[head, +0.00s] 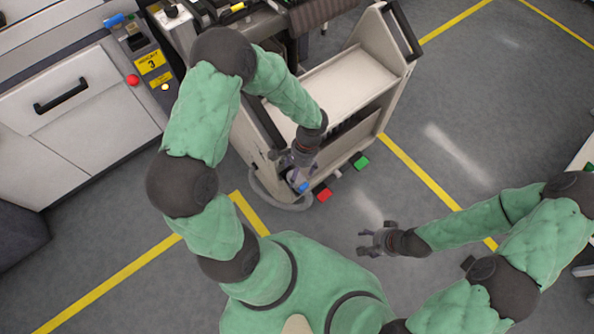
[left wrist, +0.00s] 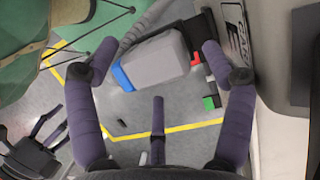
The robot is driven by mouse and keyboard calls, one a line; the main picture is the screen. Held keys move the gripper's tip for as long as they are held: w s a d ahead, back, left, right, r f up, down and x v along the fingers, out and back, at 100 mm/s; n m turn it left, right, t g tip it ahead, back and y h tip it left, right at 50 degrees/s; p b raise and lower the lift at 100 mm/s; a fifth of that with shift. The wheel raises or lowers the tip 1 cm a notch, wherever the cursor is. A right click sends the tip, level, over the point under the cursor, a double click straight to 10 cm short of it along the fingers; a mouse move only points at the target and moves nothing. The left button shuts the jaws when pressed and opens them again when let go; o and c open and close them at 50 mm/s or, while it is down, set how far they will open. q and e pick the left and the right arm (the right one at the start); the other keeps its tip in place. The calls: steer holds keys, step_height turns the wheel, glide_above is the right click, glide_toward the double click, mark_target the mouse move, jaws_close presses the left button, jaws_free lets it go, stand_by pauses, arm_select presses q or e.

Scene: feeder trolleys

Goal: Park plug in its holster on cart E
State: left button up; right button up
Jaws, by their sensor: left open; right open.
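The cart (head: 345,82) is a cream trolley right of the machine in the head view; its "CART E" label (left wrist: 236,28) shows in the left wrist view. A grey block with a blue band, apparently the plug (left wrist: 158,60), shows between my open left fingers in that view. Its blue part (head: 303,187) shows low beside the cart in the head view. My left gripper (head: 292,171) is open at the cart's near lower corner, not closed on the plug. I cannot make out the holster. My right gripper (head: 364,241) is open and empty over the floor.
A grey hose (head: 272,198) loops at the cart's near corner. A red pedal (head: 324,195) and a green pedal (head: 361,162) stick out at the cart's base. A machine with a white cabinet (head: 75,110) stands left. Floor right of the cart is clear.

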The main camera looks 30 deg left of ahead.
arm_select(q)
steer(key=v, duration=1.2)
